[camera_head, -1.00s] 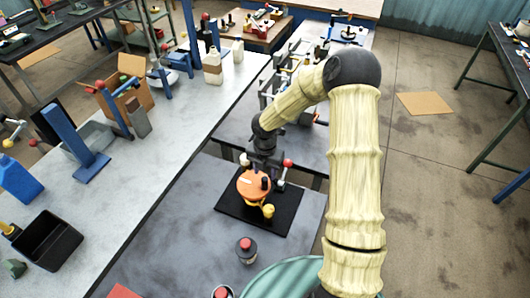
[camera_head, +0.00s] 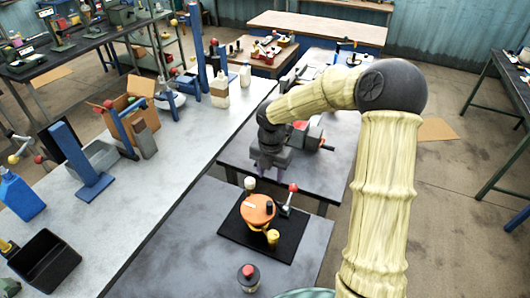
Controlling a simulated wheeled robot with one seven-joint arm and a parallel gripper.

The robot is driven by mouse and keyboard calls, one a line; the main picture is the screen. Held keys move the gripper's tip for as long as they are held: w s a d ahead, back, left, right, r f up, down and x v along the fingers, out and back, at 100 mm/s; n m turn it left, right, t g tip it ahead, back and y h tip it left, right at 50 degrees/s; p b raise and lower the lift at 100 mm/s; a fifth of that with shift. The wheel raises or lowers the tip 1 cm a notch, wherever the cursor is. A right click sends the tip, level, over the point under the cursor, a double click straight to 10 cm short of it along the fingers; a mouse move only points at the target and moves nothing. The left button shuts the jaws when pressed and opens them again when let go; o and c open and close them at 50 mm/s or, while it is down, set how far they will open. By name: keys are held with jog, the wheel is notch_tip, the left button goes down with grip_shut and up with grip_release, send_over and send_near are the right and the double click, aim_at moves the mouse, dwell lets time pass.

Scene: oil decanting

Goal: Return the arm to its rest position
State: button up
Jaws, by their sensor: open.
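My arm, in a cream sleeve with a dark elbow, reaches in from the lower right of the head view. My gripper (camera_head: 268,174) points down at the arm's far end, above and behind the orange-topped device. It is open, and nothing shows between its fingers. The orange-topped device (camera_head: 257,209) stands on a black mat (camera_head: 283,248) on the grey table. A lever with a red knob (camera_head: 292,188) and a yellow cup-like part (camera_head: 273,238) are beside it. The gripper appears apart from the device.
A dark bottle with a red cap (camera_head: 248,278) stands at the table's front. A red-and-grey machine (camera_head: 308,137) sits on the table behind the gripper. The long bench (camera_head: 165,195) at left holds a black bin (camera_head: 44,262), a cardboard box (camera_head: 135,115) and blue stands.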

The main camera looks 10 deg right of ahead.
jog(key=s+d+m+t+b, duration=0.1)
jog(key=s+d+m+b, duration=0.1)
jog(key=s+m, duration=0.7)
jog(key=s+d+f+m+t+b, duration=0.1)
jog(key=s+m, duration=0.8)
jog(key=m, duration=1.1)
jog(key=d+b, duration=0.1)
jog(key=b, duration=0.1)
jog(key=shift+s+d+t+b, duration=0.15)
jog(key=shift+d+t+b, duration=0.05)
jog(key=shift+t+b, duration=0.15)
